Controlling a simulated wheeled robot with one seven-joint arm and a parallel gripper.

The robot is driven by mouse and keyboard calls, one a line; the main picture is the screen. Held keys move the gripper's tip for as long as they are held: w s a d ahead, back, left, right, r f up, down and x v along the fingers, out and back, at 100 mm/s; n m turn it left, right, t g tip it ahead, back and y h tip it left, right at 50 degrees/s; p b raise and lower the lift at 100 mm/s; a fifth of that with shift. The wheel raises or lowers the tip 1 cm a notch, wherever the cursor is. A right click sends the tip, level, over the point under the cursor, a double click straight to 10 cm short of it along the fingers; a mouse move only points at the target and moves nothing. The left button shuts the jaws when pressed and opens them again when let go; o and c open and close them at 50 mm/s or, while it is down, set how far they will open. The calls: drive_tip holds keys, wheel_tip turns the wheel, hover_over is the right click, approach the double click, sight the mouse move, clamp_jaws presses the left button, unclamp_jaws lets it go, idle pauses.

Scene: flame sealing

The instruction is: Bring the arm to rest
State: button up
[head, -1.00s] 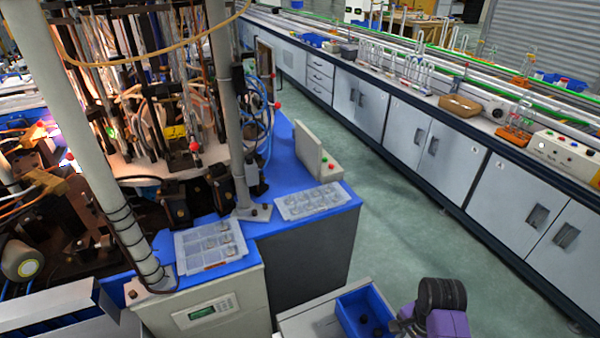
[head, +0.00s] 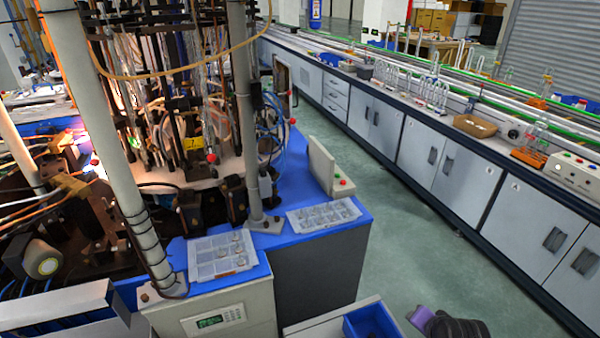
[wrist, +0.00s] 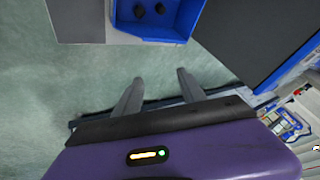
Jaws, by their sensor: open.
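My arm shows as a purple and black part at the bottom right edge of the head view; my gripper's fingers are out of that view. In the wrist view my gripper (wrist: 158,90) is open, with two grey fingers apart over the green floor and nothing between them. A blue bin (wrist: 180,22) with dark round pieces inside lies beyond the fingertips. The bin also shows at the bottom of the head view (head: 352,325), left of my arm.
The blue-topped machine bench (head: 290,238) with two clear trays (head: 200,262) (head: 318,216) stands at the left. A long row of grey cabinets (head: 470,185) runs along the right. Green floor (head: 410,255) lies open between them.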

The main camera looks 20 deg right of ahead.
drive_tip(key=s+a+r+n+t, duration=1)
drive_tip(key=s+a+r+n, duration=0.15)
drive_tip(key=a+r, duration=0.4)
drive_tip(key=s+a+r+y, duration=0.1)
drive_tip(key=s+a+r, duration=0.1)
drive_tip(key=s, duration=0.3)
drive_tip(key=s+a+r+n+y, duration=0.1)
drive_tip(key=s+a, duration=0.2)
drive_tip(key=s, duration=0.2)
drive_tip(key=s+a+r+g+y, duration=0.1)
drive_tip(key=s+a+r, duration=0.1)
drive_tip(key=s, duration=0.4)
drive_tip(key=shift+a+r, duration=0.35)
drive_tip(key=shift+a, duration=0.05)
